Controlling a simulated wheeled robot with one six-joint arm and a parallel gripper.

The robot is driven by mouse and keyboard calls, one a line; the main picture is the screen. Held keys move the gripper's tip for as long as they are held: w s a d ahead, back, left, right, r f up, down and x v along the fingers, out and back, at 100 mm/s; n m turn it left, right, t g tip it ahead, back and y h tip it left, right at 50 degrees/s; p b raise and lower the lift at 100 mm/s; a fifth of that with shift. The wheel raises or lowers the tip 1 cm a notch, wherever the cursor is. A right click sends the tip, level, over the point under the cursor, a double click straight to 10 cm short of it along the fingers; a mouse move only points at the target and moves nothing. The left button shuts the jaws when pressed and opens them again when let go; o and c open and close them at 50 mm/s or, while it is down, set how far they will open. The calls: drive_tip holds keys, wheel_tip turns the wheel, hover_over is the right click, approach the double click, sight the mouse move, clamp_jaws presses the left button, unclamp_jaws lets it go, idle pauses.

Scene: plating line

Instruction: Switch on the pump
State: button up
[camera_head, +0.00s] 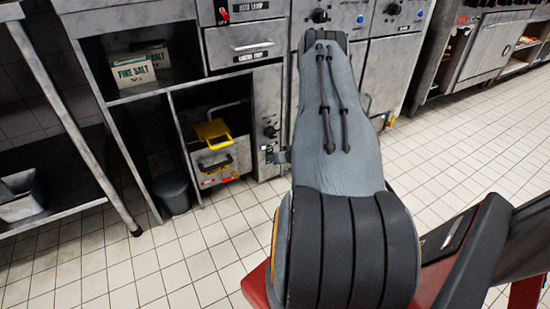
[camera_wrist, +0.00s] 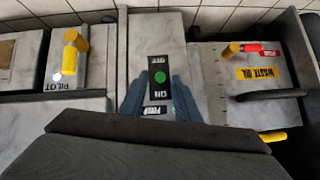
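In the wrist view the pump switch (camera_wrist: 160,77) is a dark plate with a green dot, on a pale grey panel. Its ON and OFF labels appear upside down, OFF at the far end and ON at the near end. A PUMP label (camera_wrist: 155,110) sits just below it. My gripper (camera_wrist: 158,78) has its two blue-grey fingers apart, one on each side of the switch. Nothing is held between them. I cannot tell whether the fingers touch the panel. In the head view my arm hides most of the gripper area.
A yellow handle (camera_wrist: 75,45) stands by the PILOT label, left in the wrist view. A waste oil box (camera_wrist: 225,75) with yellow and red parts is on the right. In the head view a dark bin (camera_head: 172,192) stands on the floor; the tiled floor (camera_head: 480,150) is clear at right.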

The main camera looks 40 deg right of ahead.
drive_tip(key=p+v, duration=0.1)
drive_tip(key=v, duration=0.4)
drive_tip(key=shift+s+r+p, duration=0.15)
drive_tip(key=shift+s+p, duration=0.15)
drive_tip(key=shift+p, duration=0.05)
